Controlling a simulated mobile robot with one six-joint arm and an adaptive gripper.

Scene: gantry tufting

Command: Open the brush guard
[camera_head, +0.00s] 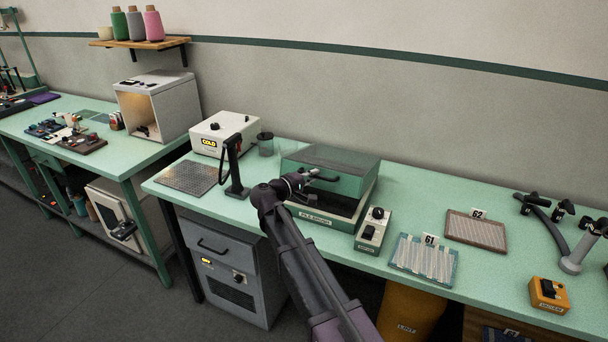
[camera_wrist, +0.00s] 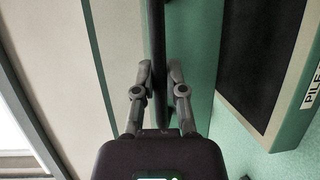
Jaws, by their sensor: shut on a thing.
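The brush guard (camera_head: 345,173) is a green, partly see-through cover on the machine labelled as a pile brush (camera_head: 313,217), in the middle of the bench. A dark opening shows below the guard's front panel. My gripper (camera_head: 300,181) is at the guard's front left. In the wrist view my gripper (camera_wrist: 158,78) is shut on a dark bar, the guard handle (camera_wrist: 158,35), which runs between the two fingers. The machine's dark bed (camera_wrist: 262,65) and label show at the right there.
A small switch box (camera_head: 373,231) stands just right of the machine. Sample panels 61 (camera_head: 425,258) and 62 (camera_head: 476,230) lie further right. A dark post (camera_head: 235,165) and a white COLD box (camera_head: 225,133) stand left. Bare bench lies behind the panels.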

